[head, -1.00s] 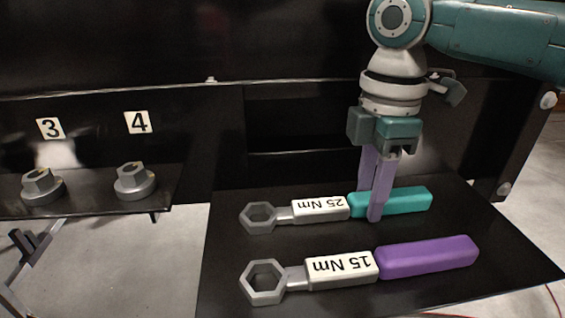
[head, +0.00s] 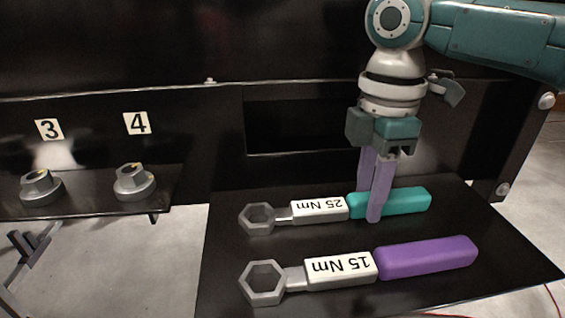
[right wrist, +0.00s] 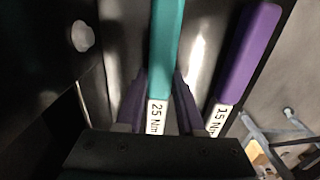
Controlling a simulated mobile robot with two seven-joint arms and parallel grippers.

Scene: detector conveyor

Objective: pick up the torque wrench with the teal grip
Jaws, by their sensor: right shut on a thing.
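The torque wrench with the teal grip (head: 408,201) lies on the black shelf, its label reading 25 Nm and its grey ring head (head: 257,218) at the left. My right gripper (head: 373,214) points down with its purple fingers on either side of the teal grip, near the label, and is shut on it. In the right wrist view the teal grip (right wrist: 165,45) runs between the two fingers (right wrist: 160,88). I cannot tell any gap between the wrench and the shelf. My left gripper is not in view.
A second wrench with a purple grip (head: 428,257), labelled 15 Nm, lies nearer on the same black shelf (head: 225,285); it also shows in the right wrist view (right wrist: 248,50). Grey hex pieces (head: 134,182) sit by signs 3 and 4 at left. A dark wall stands behind.

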